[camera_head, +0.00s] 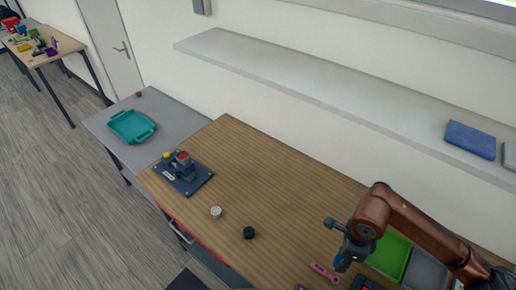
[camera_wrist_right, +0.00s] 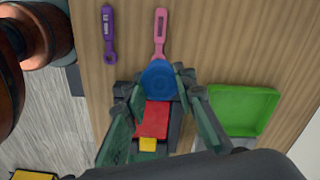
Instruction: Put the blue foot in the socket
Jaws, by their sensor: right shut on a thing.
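The blue foot (camera_wrist_right: 158,80) shows as a blue round piece between the fingertips of my right gripper (camera_wrist_right: 155,84) in the wrist view. The gripper is shut on it. In the head view my right gripper (camera_head: 345,258) is above the front right of the wooden table, with blue showing at its tip. A dark blue base plate (camera_head: 194,183) with an upright fixture (camera_head: 182,160), red and yellow on top, stands at the table's left end. I cannot make out a socket opening. My left gripper is not in view.
A pink tool (camera_head: 324,272) and a purple tool (camera_wrist_right: 108,35) lie near the gripper. A green tray (camera_head: 394,256) is beside it. A white round piece (camera_head: 215,212) and a black one (camera_head: 249,233) stand mid-table.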

